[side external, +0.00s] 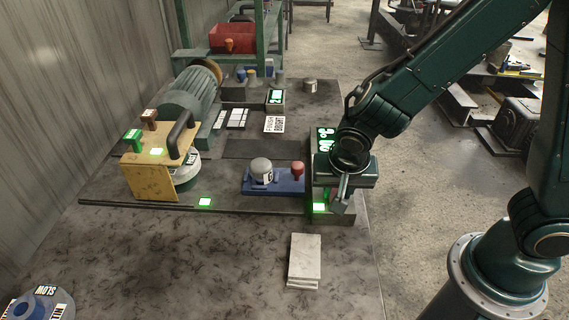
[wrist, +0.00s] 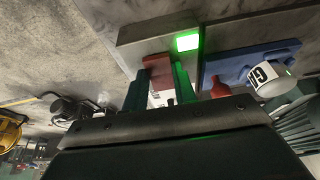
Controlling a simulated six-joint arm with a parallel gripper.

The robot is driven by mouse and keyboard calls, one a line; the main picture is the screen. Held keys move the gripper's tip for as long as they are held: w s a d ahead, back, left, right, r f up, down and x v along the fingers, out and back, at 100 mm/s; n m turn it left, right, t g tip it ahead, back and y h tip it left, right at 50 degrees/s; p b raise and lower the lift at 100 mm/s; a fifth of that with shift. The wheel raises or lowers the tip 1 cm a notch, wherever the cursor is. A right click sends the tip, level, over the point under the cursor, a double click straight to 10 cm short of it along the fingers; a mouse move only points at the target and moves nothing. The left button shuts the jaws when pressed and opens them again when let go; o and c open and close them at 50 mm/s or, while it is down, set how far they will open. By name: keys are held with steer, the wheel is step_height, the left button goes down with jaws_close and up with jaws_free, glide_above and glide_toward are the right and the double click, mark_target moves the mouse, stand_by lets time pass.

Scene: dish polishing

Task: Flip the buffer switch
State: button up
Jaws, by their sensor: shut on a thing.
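My gripper (side external: 339,203) is low at the right end of the bench, beside a dark stand with green digits (side external: 324,142). In the wrist view my gripper (wrist: 160,84) has its two dark green fingers on either side of a red block (wrist: 157,68), shut on it. The red block sits by a grey base strip with a lit green square (wrist: 188,41); that square also shows in the side view (side external: 320,207). I cannot tell whether the block is the switch. The buffer motor (side external: 188,98) with its brown wheel stands at the back left.
A blue tray (side external: 258,187) with a grey knob and a red knob lies just left of my gripper. A yellow panel (side external: 151,178) with a black handle stands at the left. White slabs (side external: 304,262) lie in front. The front bench surface is mostly clear.

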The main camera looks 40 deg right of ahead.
steer(key=shift+o, duration=0.2)
steer(key=shift+s+f, duration=0.1)
steer(key=shift+c, duration=0.2)
steer(key=o, duration=1)
steer(key=v, duration=1.4)
steer(key=shift+a, duration=0.25)
steer(key=shift+s+f, duration=0.15)
